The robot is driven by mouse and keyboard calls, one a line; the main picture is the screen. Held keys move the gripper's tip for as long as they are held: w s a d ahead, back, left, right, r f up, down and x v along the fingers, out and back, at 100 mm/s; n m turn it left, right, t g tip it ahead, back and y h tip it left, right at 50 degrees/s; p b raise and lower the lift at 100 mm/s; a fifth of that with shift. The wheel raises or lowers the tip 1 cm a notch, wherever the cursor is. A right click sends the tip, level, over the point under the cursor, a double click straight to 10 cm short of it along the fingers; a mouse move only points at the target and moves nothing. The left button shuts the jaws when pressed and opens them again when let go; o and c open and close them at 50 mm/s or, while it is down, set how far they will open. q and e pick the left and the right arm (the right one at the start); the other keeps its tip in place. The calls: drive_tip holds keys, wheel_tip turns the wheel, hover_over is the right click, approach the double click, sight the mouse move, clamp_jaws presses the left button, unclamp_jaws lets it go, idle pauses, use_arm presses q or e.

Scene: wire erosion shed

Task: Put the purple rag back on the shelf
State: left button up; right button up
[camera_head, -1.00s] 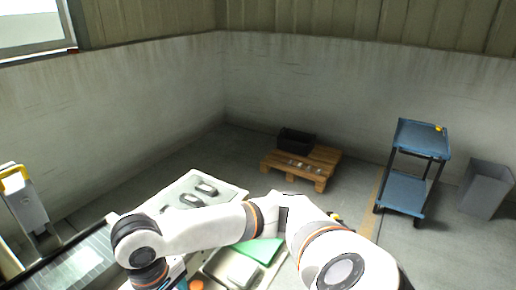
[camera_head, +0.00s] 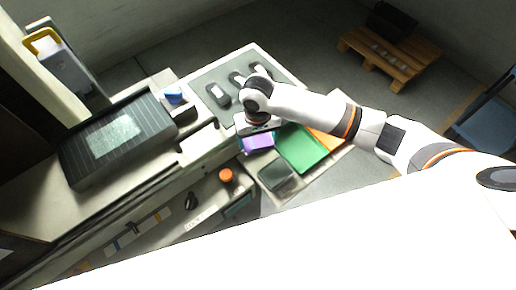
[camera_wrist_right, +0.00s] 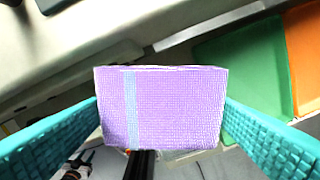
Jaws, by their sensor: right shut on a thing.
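The purple rag (camera_wrist_right: 160,108) is a folded block with a pale blue stripe. It sits between the two teal fingers of my right gripper (camera_wrist_right: 162,125), which is shut on it. I cannot tell whether the purple rag touches anything below. My left gripper is not in view.
A grey tray (camera_head: 277,177) lies in front of the green rag, and an orange round object (camera_head: 226,175) stands to its left. A pallet (camera_head: 390,60) and blue cart (camera_head: 487,118) stand farther right.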

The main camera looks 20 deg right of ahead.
hover_over(258, 157)
wheel_tip(258, 157, down, 4)
drive_tip(key=shift+f, duration=0.4)
wheel_tip(258, 157, down, 2)
drive_tip(key=shift+f+p, duration=0.2)
drive_tip(key=shift+p, duration=0.1)
drive_tip(key=shift+f, duration=0.45)
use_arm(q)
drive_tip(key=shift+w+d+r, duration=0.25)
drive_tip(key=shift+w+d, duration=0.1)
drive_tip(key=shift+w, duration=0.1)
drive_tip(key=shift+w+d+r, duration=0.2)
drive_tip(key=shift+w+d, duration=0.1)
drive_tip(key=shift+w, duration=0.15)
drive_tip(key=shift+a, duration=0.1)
use_arm(e)
drive_tip(key=o, duration=0.6)
drive_tip(key=shift+f, duration=0.15)
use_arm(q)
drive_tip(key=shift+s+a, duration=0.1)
